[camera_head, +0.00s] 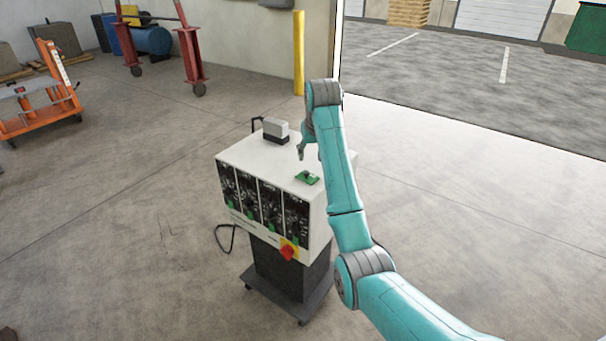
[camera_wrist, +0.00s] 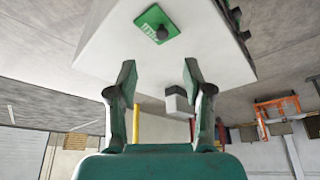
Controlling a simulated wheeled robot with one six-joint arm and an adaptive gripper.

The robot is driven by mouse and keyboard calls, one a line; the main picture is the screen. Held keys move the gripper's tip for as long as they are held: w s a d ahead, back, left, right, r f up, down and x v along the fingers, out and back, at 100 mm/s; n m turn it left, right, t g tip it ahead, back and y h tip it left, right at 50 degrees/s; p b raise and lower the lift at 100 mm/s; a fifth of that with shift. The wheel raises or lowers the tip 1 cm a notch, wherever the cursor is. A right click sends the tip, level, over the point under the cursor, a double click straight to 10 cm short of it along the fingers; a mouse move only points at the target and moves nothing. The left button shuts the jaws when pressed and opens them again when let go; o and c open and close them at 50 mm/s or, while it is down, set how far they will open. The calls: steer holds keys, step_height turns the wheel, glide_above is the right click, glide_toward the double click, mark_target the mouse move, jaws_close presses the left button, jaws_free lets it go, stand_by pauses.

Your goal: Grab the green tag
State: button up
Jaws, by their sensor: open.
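The green tag (camera_head: 307,178) lies flat on the white top of the control cabinet (camera_head: 250,160), near its right front edge. In the wrist view the green tag (camera_wrist: 157,25) shows whole, with white marks and a dark round knob on it. My gripper (camera_head: 301,152) is above the cabinet top, behind the tag and apart from it. In the wrist view the two fingers of my gripper (camera_wrist: 160,75) are spread with nothing between them, and the tag lies beyond their tips.
A small grey and white box (camera_head: 275,131) stands at the back of the cabinet top. Black panels with knobs and a red switch (camera_head: 288,251) are on the cabinet's front. The cabinet stands on a dark wheeled base (camera_head: 290,285). Open concrete floor surrounds it.

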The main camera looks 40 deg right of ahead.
glide_above(307, 173)
steer(key=s, duration=0.2)
steer(key=f, duration=0.5)
steer(key=shift+w+a, duration=0.2)
steer(key=shift+a+x, duration=0.1)
steer(key=shift+x, duration=1.2)
steer(key=shift+a+x, duration=0.15)
steer(key=shift+x, duration=1.1)
steer(key=shift+s+f, duration=0.1)
jaws_close()
